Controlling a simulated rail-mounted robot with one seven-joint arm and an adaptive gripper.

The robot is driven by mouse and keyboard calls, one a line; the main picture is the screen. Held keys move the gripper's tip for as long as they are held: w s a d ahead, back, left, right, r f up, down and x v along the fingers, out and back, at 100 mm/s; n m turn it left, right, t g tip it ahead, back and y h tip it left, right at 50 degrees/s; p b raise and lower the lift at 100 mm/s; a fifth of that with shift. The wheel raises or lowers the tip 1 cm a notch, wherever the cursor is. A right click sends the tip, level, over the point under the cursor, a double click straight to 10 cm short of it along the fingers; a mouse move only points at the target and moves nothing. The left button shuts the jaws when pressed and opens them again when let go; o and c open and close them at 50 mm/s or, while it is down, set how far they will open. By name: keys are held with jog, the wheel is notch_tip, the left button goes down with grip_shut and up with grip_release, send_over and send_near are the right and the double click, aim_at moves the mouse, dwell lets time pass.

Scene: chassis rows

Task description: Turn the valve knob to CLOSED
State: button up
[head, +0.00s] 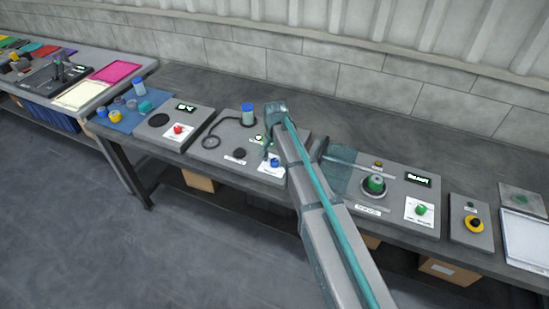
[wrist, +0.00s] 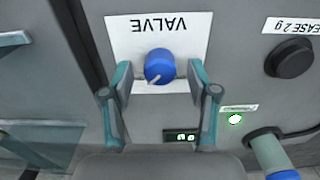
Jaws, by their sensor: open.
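The blue valve knob (wrist: 159,65) sits on a white label plate (wrist: 185,24) marked VALVE, which appears upside down in the wrist view. A pale pointer line on the knob points toward the lower left of that view. My gripper (wrist: 160,80) is open, with one teal-and-grey finger on each side of the knob. Gaps show between the fingers and the knob. In the head view the blue knob (head: 275,162) shows beside my gripper (head: 268,150), partly behind my arm. Any OPEN or CLOSED marks on the plate are not readable.
A round black button (wrist: 290,58) lies right of the knob in the wrist view. A small display (wrist: 181,136), a lit green lamp (wrist: 235,119) and a blue-capped cylinder (wrist: 272,158) are nearby. In the head view, a green-topped device (head: 375,184) stands on the panel to the right.

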jog(key=shift+f, duration=0.3)
jog(key=shift+c, duration=0.2)
grip_shut()
